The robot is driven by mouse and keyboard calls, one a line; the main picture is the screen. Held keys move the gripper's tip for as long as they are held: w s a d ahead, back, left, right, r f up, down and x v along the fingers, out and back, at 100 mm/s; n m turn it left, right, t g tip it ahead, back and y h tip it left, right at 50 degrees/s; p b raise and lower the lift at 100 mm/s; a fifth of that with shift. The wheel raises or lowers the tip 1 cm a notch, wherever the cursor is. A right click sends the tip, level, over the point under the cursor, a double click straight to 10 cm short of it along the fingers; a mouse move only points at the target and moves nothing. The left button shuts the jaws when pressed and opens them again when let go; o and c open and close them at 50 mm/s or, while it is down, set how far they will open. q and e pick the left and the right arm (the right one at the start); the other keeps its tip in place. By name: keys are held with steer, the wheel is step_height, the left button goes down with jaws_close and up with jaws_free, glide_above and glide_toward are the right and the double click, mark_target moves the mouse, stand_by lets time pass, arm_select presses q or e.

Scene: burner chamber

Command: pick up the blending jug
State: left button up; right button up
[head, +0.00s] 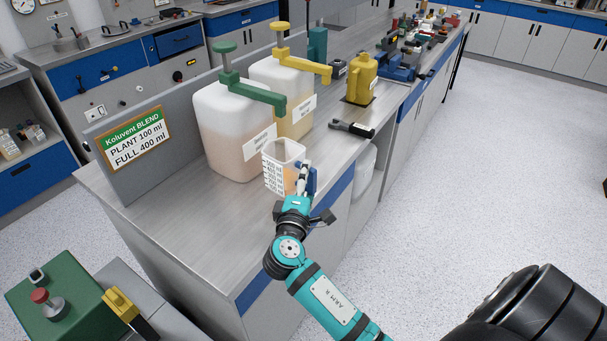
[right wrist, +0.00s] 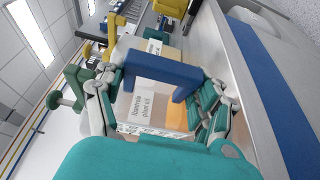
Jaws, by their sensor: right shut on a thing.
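The blending jug (head: 280,163) is a small clear square jug with scale marks on its side and a blue handle (right wrist: 163,67). In the head view it is at the front edge of the bench, in front of the white canister with the green pump. Something orange shows at its side near the handle. My right gripper (head: 304,181) is shut on the jug's handle; in the right wrist view its fingers (right wrist: 162,88) lie on both sides of the blue handle. I cannot tell whether the jug's base touches the bench. My left gripper is not in view.
The green-pump canister (head: 222,130) and yellow-pump canister (head: 275,85) stand behind the jug. A sign (head: 134,138) reads plant 100 ml, full 400 ml. A yellow can (head: 361,78) and a dark tool (head: 352,128) are farther along. The bench (head: 190,225) left of the jug is clear.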

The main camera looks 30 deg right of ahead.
steer(key=s+a+r+b, duration=0.1)
steer(key=s+a, duration=0.3)
steer(key=s, duration=0.4)
steer(key=shift+s+b, duration=0.2)
steer(key=shift+b, duration=0.25)
steer(key=shift+a, duration=0.1)
